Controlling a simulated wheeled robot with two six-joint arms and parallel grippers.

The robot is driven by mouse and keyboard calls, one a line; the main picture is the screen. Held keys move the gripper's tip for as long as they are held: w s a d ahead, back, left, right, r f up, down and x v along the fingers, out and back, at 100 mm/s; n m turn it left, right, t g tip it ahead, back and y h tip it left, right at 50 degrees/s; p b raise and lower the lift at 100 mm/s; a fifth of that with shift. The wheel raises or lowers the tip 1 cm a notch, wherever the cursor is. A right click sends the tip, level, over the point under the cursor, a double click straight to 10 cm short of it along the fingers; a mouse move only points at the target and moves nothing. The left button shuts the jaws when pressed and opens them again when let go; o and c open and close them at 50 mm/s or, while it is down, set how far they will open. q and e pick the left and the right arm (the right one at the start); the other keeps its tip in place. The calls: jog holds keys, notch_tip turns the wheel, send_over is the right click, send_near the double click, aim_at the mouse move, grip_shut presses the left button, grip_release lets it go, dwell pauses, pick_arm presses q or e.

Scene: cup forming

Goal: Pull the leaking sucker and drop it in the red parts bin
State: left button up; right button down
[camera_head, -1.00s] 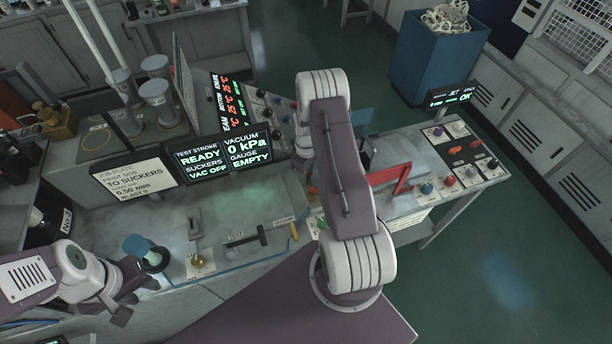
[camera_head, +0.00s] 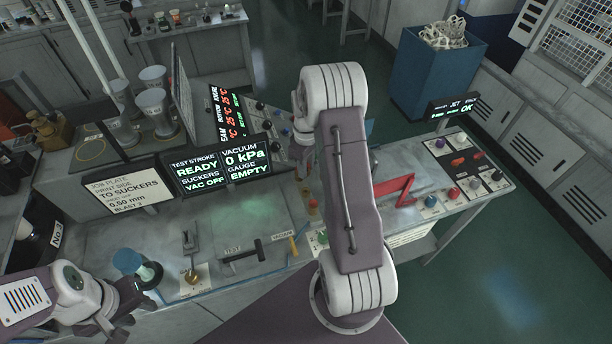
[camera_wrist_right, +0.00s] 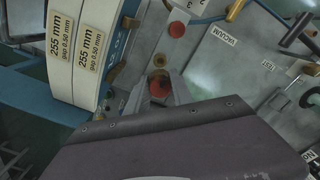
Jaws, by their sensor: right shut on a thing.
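My right gripper (camera_wrist_right: 160,92) shows in the right wrist view, with its fingers closed around a dark red round sucker (camera_wrist_right: 160,83). A second red round piece (camera_wrist_right: 177,29) sits a little beyond it. In the head view, my right arm crosses the middle and hides its own gripper. My left gripper (camera_head: 138,297) is at the lower left, beside a blue-topped dark piece (camera_head: 128,262); its jaw gap is unclear. A red angular part (camera_head: 397,192) lies on the right bench; I cannot tell whether it belongs to the red parts bin.
A screen (camera_head: 223,167) reads READY, VAC OFF, 0 kPa and EMPTY. Coloured knobs line the right bench (camera_head: 420,165). A thick blue-edged block (camera_wrist_right: 83,50) is close left of my right gripper.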

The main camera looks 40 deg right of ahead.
jog(key=shift+r+p, duration=1.8)
jog(key=shift+r, duration=0.25)
jog(key=shift+f, duration=0.1)
